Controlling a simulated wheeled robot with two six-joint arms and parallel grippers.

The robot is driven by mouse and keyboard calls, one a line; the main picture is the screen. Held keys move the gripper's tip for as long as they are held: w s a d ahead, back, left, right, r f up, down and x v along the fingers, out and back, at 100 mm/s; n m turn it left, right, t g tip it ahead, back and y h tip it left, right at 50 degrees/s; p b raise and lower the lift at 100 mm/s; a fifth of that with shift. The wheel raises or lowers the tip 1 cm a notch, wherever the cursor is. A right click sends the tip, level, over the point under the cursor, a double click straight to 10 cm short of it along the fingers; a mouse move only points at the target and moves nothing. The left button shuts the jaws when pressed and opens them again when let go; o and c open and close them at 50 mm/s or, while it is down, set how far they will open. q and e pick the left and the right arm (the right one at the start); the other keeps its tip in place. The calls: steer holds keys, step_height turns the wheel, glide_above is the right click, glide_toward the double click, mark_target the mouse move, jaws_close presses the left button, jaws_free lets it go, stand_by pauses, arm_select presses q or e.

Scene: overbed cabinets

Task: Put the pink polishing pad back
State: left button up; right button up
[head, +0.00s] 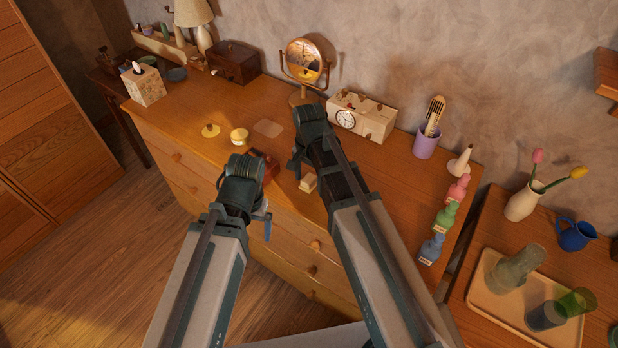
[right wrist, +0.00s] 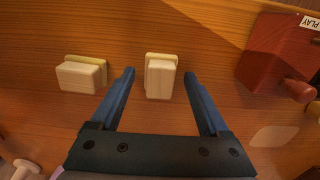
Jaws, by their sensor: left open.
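I cannot make out a clearly pink pad. Two cream blocks, each with a yellowish layer, lie on the dresser in the right wrist view: one (right wrist: 161,78) is in line with the gap between my fingers, the other (right wrist: 80,75) is left of them. One cream block (head: 308,183) shows in the head view. My right gripper (head: 294,164) is open and empty above the dresser; its fingers also show in the right wrist view (right wrist: 160,88). My left gripper (head: 264,219) is open over the dresser's front side, its fingers partly hidden.
A red box (right wrist: 280,55) labelled PLAY stands near the blocks. A pale flat patch (head: 268,128), a yellow tin (head: 239,137) and a yellow lid (head: 210,130) are left of my right arm. Behind stand a mirror (head: 304,62) and a clock box (head: 362,118). Bottles (head: 445,218) stand right.

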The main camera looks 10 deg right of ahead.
mark_target(309, 178)
step_height(309, 178, up, 12)
steer(key=p, duration=1.2)
step_height(309, 178, down, 12)
steer(key=b, duration=1.2)
